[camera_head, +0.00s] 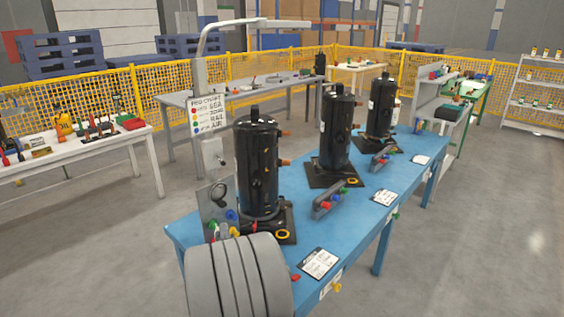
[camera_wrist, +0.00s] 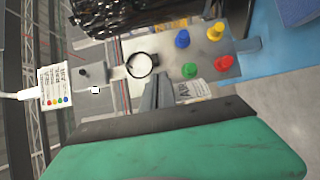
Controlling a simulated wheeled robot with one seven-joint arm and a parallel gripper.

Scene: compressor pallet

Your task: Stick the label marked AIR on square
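The grey panel (camera_head: 216,200) stands on the near end of the blue bench, bearing a black ring and blue, yellow, green and red knobs. In the wrist view the panel (camera_wrist: 195,50) fills the upper middle, with its ring (camera_wrist: 142,66) left of the knobs. My gripper (camera_wrist: 157,82) is in front of the panel, just below the ring, its grey fingers close together. A pale label (camera_wrist: 190,91) with large dark letters, apparently AIR, sits against the fingers' right side and appears held by them. Its lower edge is hidden. My arm hides the fingers in the head view.
A black compressor (camera_head: 257,170) stands just behind the panel; two more stand farther along the blue bench (camera_head: 300,205). A colour-coded sign (camera_head: 208,114) hangs on a post behind. A clipboard (camera_head: 319,263) lies at the bench's near edge.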

